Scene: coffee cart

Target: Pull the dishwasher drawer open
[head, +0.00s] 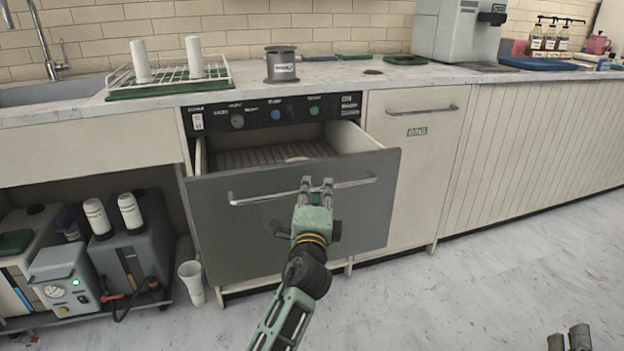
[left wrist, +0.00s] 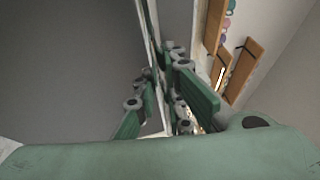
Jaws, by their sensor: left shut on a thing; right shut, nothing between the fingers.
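The dishwasher drawer (head: 225,220) has a grey front and stands partly open below a black control panel (head: 275,113). A ribbed rack (head: 260,156) shows inside it. My left gripper (head: 316,184) is shut on the drawer's metal bar handle (head: 262,197), near the middle of the bar. In the left wrist view, the green and grey fingers of my left gripper (left wrist: 162,88) are close to the grey drawer front (left wrist: 60,60). My right gripper (head: 568,340) is shut and empty above the floor at the bottom right, apart from the cart.
A white cup (head: 192,282) stands on the floor left of the drawer. Machines (head: 65,275) fill the open bay at left. The counter (head: 345,75) holds a drying rack (head: 170,82) and a grey canister (head: 281,65). The floor (head: 480,270) at right is clear.

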